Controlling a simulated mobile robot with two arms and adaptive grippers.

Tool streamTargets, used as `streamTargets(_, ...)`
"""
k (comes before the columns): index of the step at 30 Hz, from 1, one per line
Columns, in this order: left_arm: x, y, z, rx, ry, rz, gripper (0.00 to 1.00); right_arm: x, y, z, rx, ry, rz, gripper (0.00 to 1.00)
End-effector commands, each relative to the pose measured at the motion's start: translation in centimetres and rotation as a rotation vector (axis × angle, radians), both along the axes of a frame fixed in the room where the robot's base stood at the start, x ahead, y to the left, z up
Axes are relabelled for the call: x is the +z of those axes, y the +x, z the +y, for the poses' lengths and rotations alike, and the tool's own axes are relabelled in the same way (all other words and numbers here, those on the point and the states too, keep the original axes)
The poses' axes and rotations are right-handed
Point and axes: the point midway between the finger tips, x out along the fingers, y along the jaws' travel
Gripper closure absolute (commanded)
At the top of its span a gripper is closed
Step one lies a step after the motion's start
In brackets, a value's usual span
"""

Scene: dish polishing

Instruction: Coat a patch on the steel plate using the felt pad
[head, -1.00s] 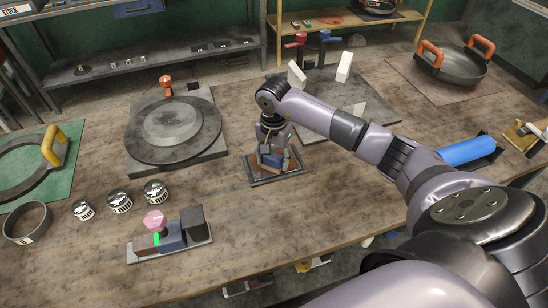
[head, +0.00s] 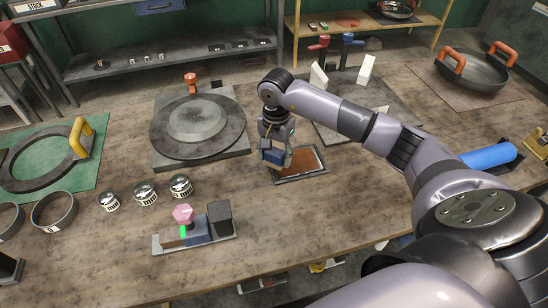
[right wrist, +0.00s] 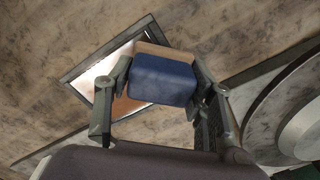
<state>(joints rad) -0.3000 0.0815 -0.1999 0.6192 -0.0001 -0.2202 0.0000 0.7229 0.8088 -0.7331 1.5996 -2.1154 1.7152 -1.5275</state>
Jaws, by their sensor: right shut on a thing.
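My right gripper (head: 275,155) is shut on the felt pad, a blue block (head: 273,157) with a tan underside. It holds the pad at the left side of a shallow dark-rimmed tray (head: 322,175) with a brown surface. In the right wrist view the blue pad (right wrist: 162,80) sits between the fingers, its tan layer (right wrist: 165,50) beyond, and it partly hides the tray (right wrist: 84,92). I cannot tell the height of the pad over the tray. A flat grey plate (head: 400,107), possibly the steel plate, lies behind the arm, which partly covers it. My left gripper is out of view.
A round grey disc (head: 230,138) on a square base stands left of the gripper. Several small labelled tins (head: 145,194) and a fixture with a pink knob (head: 183,214) are in front. White blocks (head: 366,70) stand upright by the grey plate. A pan (head: 473,70) sits at right.

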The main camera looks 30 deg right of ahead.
Motion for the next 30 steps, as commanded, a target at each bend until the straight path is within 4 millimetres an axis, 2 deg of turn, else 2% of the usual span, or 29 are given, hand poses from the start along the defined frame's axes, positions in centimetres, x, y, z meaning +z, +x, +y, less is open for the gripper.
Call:
streamTargets(3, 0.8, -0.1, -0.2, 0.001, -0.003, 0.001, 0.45, 1.5, 0.0, -0.2, -0.004, -0.002, -0.003, 0.73)
streamTargets(15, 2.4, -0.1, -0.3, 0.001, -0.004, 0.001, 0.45, 4.5, -0.2, -0.5, -0.016, -0.001, -0.002, 0.73)
streamTargets(30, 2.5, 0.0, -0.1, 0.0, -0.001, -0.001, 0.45, 4.8, -0.2, -0.5, -0.018, 0.0, -0.001, 0.73)
